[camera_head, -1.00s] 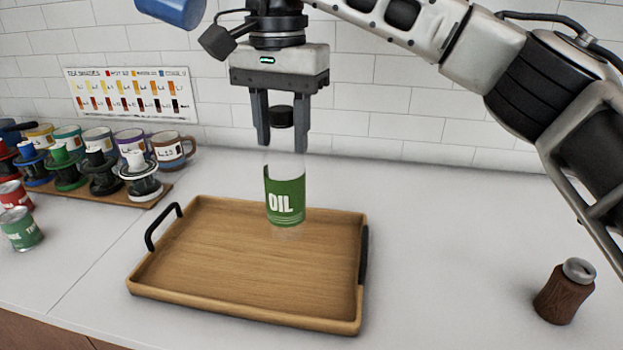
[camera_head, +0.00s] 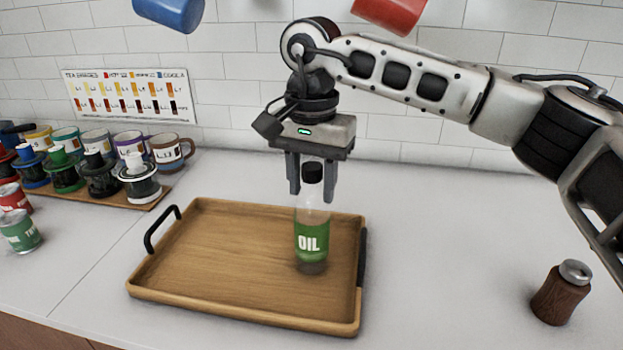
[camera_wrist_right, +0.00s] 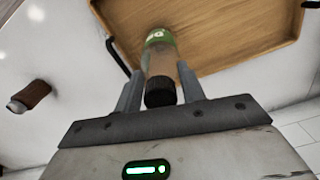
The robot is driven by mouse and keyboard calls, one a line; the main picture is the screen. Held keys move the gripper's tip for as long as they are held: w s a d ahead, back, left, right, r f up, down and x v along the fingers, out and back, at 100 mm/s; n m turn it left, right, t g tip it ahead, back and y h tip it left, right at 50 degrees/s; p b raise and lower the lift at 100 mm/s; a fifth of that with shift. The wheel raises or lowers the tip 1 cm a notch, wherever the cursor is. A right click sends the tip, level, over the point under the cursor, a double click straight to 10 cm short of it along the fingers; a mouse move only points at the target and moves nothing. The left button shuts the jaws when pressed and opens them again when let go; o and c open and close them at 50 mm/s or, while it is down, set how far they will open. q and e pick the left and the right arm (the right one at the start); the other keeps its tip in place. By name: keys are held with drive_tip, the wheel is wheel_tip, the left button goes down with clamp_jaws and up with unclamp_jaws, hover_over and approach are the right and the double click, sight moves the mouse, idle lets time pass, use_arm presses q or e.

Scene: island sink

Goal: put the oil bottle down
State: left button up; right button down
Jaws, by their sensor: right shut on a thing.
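The oil bottle (camera_head: 311,240) is clear with a green OIL label and a black cap. It is upright over the right part of the wooden tray (camera_head: 200,280). I cannot tell whether its base touches the tray floor. My right gripper (camera_head: 312,192) is shut on the bottle near its neck, from above. In the right wrist view the bottle (camera_wrist_right: 161,62) sits between the two fingers (camera_wrist_right: 162,92), with the tray (camera_wrist_right: 225,30) beyond. My left gripper is not in view.
A brown shaker (camera_head: 561,293) stands on the counter at the right. Several mugs (camera_head: 170,152) and jars on a wooden board (camera_head: 120,200) are at the left, with cans (camera_head: 20,230) near the left edge. Blue (camera_head: 170,12) and red (camera_head: 390,12) cups show at the top.

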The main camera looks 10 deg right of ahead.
drive_tip(key=c, duration=0.8)
unclamp_jaws()
drive_tip(key=shift+f, duration=0.1)
drive_tip(key=shift+c, duration=0.2)
wheel_tip(320, 180, up, 12)
drive_tip(key=shift+r, duration=0.15)
